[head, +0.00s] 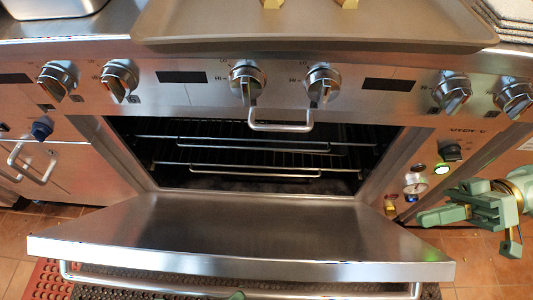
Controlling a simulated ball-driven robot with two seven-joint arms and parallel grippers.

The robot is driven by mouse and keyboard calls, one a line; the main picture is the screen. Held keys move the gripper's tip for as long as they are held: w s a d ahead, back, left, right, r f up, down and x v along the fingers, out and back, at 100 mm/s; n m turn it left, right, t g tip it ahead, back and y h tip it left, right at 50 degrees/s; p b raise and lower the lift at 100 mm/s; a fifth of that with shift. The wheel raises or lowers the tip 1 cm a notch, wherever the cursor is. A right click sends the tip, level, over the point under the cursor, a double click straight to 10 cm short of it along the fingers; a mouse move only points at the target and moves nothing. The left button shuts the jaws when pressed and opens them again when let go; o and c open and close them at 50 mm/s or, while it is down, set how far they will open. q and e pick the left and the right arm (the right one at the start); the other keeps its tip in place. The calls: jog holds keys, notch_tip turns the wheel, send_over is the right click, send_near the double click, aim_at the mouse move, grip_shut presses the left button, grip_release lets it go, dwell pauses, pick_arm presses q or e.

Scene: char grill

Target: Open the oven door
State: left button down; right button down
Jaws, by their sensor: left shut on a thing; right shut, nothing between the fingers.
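The oven door (240,228) is folded down and lies nearly flat, with its inner face up. The oven cavity (260,160) behind it stands open and shows wire racks. The door's bar handle (130,284) runs along its front edge at the bottom of the view. Only a small green tip of my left gripper (237,295) shows there, at the middle of the handle; it is shut on the handle, and the rest is out of frame. My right gripper (437,216) is at the right, shut and empty, beside the oven's right side and apart from the door.
Control knobs (247,80) line the front panel above the oven. A flat griddle plate (310,25) lies on top. A second handled cabinet front (40,165) is at the left. A red mat (45,282) lies on the tiled floor at lower left.

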aim_at(399, 266)
jog(key=s+a+f, duration=0.1)
jog(key=a, duration=0.1)
jog(key=s+a+f, duration=0.1)
jog(key=a, duration=0.1)
jog(key=s+a+f, duration=0.1)
jog(key=a, duration=0.1)
jog(key=shift+s, duration=0.4)
pick_arm(q)
jog(key=shift+w+a+f+y, duration=0.15)
jog(key=shift+f+y, duration=0.15)
jog(key=shift+f, duration=0.2)
pick_arm(e)
jog(key=shift+s+f, duration=0.15)
jog(key=shift+s, duration=0.2)
jog(key=shift+d, duration=0.1)
jog(key=shift+s+f, duration=0.4)
jog(key=shift+s, duration=0.25)
jog(key=shift+s+f, duration=0.4)
jog(key=shift+s, duration=0.2)
pick_arm(q)
jog(key=shift+w+r, duration=0.15)
pick_arm(e)
jog(key=shift+n, duration=0.3)
